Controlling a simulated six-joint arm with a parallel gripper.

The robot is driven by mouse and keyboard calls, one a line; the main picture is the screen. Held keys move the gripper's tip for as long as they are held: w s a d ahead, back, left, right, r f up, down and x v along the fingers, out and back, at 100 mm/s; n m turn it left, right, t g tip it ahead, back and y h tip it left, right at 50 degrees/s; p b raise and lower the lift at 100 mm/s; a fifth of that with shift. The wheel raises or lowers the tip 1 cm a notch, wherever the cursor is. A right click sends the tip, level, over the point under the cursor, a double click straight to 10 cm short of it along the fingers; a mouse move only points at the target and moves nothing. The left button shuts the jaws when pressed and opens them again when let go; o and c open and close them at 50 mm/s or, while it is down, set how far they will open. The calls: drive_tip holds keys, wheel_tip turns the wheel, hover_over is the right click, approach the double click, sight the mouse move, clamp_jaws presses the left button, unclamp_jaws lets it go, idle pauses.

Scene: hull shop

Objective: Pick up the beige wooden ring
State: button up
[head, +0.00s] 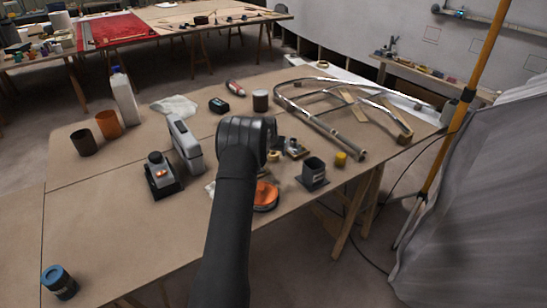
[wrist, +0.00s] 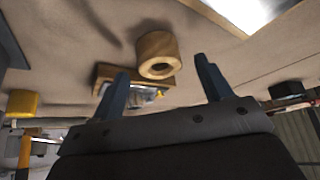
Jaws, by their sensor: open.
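The beige wooden ring (wrist: 157,45) shows in the wrist view on the tabletop, just beyond the gap between my fingers, its hole towards the camera. In the head view it is a small beige shape (head: 274,156) just right of my arm. The ring is not gripped. In the head view my arm's wrist hides the fingers.
A small wooden tray (wrist: 103,76) with small items sits close by the ring. A yellow block (head: 341,159), a dark square holder (head: 313,173) and an orange disc (head: 266,197) are near. A grey case (head: 185,145) stands left. The table's front left is mostly clear.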

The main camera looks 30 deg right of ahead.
drive_tip(key=shift+x, duration=1.4)
drive_tip(key=c, duration=1.1)
